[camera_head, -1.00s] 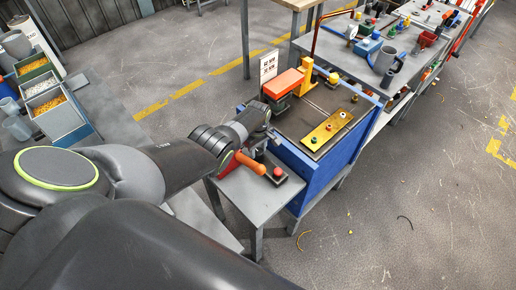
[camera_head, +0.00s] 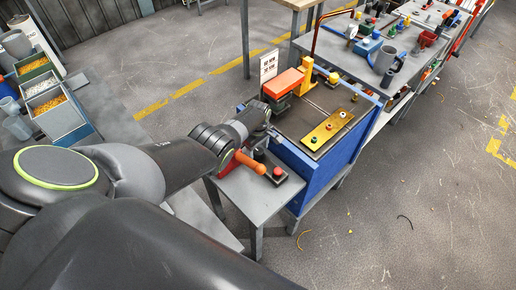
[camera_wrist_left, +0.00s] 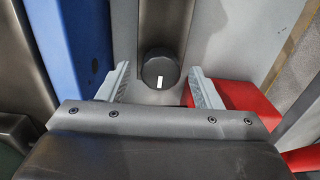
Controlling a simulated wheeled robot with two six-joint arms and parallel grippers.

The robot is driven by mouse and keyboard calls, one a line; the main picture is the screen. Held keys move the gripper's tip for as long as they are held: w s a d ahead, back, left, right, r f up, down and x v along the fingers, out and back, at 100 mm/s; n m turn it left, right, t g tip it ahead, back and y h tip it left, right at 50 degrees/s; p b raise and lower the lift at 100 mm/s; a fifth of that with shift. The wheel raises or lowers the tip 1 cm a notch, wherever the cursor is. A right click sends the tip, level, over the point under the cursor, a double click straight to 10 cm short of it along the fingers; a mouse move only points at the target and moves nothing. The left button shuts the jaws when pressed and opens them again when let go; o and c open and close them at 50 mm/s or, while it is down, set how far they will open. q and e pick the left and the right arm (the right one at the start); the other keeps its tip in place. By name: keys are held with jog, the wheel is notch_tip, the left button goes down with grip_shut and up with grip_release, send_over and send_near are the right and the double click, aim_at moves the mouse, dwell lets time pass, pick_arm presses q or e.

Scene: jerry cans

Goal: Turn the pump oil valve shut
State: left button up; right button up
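In the left wrist view a round black knob (camera_wrist_left: 160,70) with a short white mark faces my camera; it looks like the oil valve. The white mark runs straight up and down in that picture. My left gripper (camera_wrist_left: 158,84) is open, with one finger on each side of the knob and a visible gap to each. In the head view my left gripper (camera_head: 271,134) is at the near left side of the blue-sided bench (camera_head: 309,176), and I cannot make out the knob clearly there. My right gripper is not in view.
An orange handle (camera_head: 250,163) and a red button (camera_head: 278,171) are close below the gripper, over a small grey table (camera_head: 250,199). On the bench are an orange block (camera_head: 284,83) and a yellow plate (camera_head: 328,131). A red part (camera_wrist_left: 246,101) lies beside the right finger.

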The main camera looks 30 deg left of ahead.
aim_at(258, 151)
pick_arm(q)
jog(key=shift+r+p, duration=0.4)
jog(key=shift+r, duration=0.1)
notch_tip(258, 151, up, 5)
jog(key=p, duration=0.3)
jog(key=shift+r, duration=0.1)
notch_tip(258, 151, up, 11)
jog(key=p, duration=0.1)
jog(key=shift+d, duration=0.1)
dwell(0.3)
